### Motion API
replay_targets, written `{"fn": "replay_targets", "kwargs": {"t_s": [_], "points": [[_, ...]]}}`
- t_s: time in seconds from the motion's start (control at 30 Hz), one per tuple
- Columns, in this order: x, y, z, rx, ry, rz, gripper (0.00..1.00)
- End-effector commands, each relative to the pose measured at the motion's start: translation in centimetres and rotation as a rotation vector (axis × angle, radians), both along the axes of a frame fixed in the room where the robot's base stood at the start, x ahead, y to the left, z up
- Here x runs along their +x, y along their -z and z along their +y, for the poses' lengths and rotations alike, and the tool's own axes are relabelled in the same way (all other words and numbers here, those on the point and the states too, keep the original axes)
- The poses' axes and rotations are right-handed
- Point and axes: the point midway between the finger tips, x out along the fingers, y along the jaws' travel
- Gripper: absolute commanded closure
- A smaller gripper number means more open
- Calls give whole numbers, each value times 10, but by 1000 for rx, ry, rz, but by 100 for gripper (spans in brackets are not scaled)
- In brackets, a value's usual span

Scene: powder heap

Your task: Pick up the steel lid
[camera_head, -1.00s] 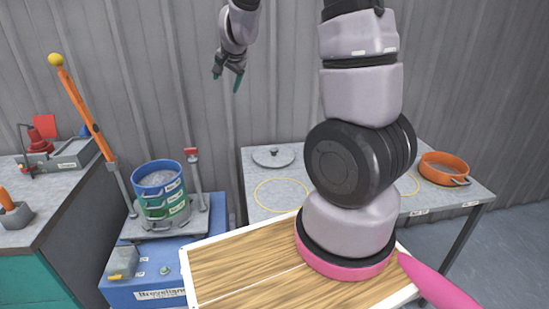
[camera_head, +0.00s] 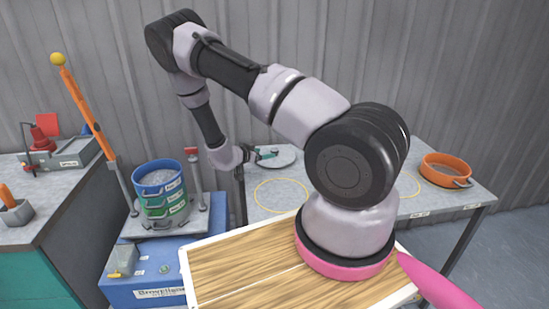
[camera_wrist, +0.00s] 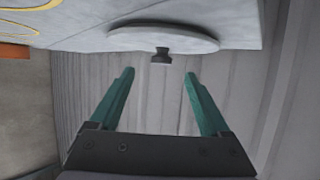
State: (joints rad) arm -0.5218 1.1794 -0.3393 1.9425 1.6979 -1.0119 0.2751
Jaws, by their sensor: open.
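The steel lid (camera_head: 284,158) is a flat grey disc lying on the grey table at its back left. In the wrist view the lid (camera_wrist: 185,38) appears upside down, with its small dark knob (camera_wrist: 161,56) between the line of my two fingers but beyond their tips. My gripper (camera_wrist: 160,72) has two teal fingers, spread apart with nothing between them. In the head view my gripper (camera_head: 266,154) is at the lid's left side, covering part of it and hiding the knob. Whether the fingers touch the lid cannot be told from the head view.
An orange pan (camera_head: 447,169) stands at the table's right end. Yellow rings (camera_head: 283,196) mark the tabletop (camera_head: 260,214). At left, a blue and green sieve stack (camera_head: 162,190) stands on a blue machine (camera_head: 148,272) with an upright post. A corrugated wall is close behind.

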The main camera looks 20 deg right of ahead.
Motion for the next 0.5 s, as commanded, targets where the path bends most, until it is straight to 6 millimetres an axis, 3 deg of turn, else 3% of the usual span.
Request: {"fn": "replay_targets", "kwargs": {"t_s": [0.13,0.5], "points": [[11,10,-21,1,4,0,19],[32,20,-52,3,4,0,19]]}}
